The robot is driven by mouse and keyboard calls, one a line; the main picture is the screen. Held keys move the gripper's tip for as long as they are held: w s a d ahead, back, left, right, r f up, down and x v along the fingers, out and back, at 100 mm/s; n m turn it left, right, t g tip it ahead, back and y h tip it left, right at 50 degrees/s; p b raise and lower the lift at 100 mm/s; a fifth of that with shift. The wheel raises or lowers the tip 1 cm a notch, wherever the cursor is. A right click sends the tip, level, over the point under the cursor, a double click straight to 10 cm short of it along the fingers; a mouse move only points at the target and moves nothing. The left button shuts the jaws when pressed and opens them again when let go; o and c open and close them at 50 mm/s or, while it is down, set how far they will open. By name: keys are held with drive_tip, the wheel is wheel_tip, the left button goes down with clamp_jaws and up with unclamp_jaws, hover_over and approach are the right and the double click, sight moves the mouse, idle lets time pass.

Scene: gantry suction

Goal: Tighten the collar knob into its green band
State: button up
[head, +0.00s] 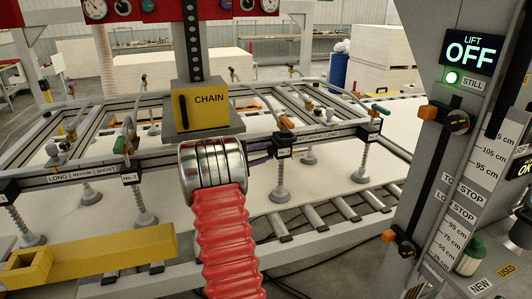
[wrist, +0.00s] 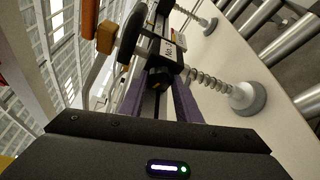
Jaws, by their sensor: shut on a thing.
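My gripper (head: 264,152) reaches the near bar of the suction frame, just left of the No. 3 plate. A small yellowish patch shows at the knob. In the head view the fingers and the silver ringed part in front hide the knob. I cannot make out the green band or where the knob points against it.
The suction frame's bar (head: 80,174) carries sprung suction cups, one cup (head: 278,192) below the No. 3 plate. A yellow CHAIN box (head: 203,110) hangs above. At right, a post has a lift display (head: 470,52) reading OFF and a green lamp marked STILL. Rollers (head: 338,208) lie below.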

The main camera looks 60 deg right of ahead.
drive_tip(key=o, duration=0.8)
drive_tip(key=shift+f, duration=0.2)
drive_tip(key=shift+o, duration=1.3)
drive_tip(key=shift+r, duration=0.1)
drive_tip(key=shift+a, duration=0.1)
drive_tip(key=v, duration=1.3)
drive_tip(key=shift+w+a, duration=0.25)
drive_tip(key=shift+a, duration=0.05)
